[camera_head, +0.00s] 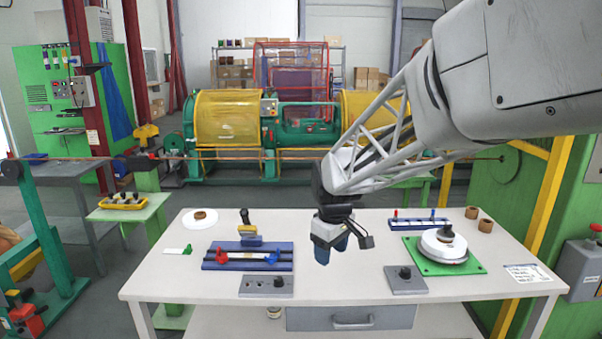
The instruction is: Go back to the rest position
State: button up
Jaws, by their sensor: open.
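My gripper (331,250) hangs over the middle of the white table (345,278), at the end of my arm that comes in from the upper right. Its blue fingers point down and are apart, with nothing seen between them. The fingertips are above bare tabletop, between the blue fixture at the left and the green plate at the right. How high they are above the table is hard to tell.

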jog(key=s+d+m, duration=0.3)
jog(key=s, duration=0.7)
jog(key=s+d+r+m+t, duration=0.1)
jog(key=s+d+m, duration=0.2)
jog(key=s, duration=0.7)
jog(key=s+d+r+m, duration=0.1)
jog(key=s+d+m, duration=0.2)
jog(key=s, duration=0.7)
jog(key=shift+d+t, duration=0.4)
jog(key=shift+d, duration=0.85)
